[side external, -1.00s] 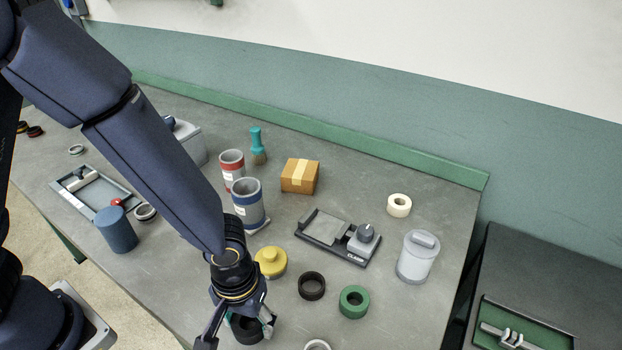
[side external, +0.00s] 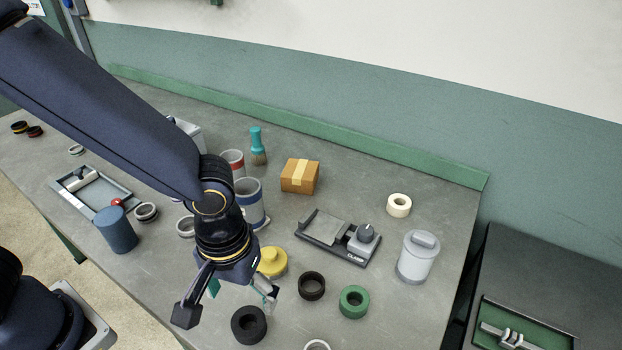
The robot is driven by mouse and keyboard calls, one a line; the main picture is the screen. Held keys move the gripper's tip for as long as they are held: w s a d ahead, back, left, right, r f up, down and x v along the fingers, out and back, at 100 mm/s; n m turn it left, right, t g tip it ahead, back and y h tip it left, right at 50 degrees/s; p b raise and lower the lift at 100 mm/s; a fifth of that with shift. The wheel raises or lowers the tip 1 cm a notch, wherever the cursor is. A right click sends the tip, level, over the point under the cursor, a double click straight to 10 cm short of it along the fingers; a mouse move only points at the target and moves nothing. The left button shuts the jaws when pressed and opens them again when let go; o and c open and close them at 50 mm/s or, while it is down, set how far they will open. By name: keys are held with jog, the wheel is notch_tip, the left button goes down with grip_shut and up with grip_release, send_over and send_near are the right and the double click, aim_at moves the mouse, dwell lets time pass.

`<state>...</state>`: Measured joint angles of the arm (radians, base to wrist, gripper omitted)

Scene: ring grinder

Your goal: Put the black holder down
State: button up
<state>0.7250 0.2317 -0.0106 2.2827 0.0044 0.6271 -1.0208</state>
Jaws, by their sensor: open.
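The black holder (side external: 249,325) is a thick dark ring lying flat on the grey table near its front edge. My gripper (side external: 232,306) is open and empty above it, raised clear of it, with its fingers spread to either side. A second, thinner black ring (side external: 312,286) lies on the table to the right. I cannot tell from the picture that it is part of the task.
A yellow knobbed piece (side external: 271,262) stands just behind my gripper, and a green ring (side external: 354,302) lies to the right. A grey fixture with a knob (side external: 338,238), a lidded canister (side external: 417,257) and a blue cylinder (side external: 116,230) stand around.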

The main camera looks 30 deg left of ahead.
jog(key=w+a+r+t, duration=0.2)
jog(key=a+r, duration=0.6)
jog(key=r, duration=0.2)
jog(key=s+a+r+m+t, duration=0.3)
jog(key=a+r, duration=0.4)
jog(key=a, duration=0.5)
jog(key=shift+s+t, duration=0.3)
jog(key=shift+s, duration=0.25)
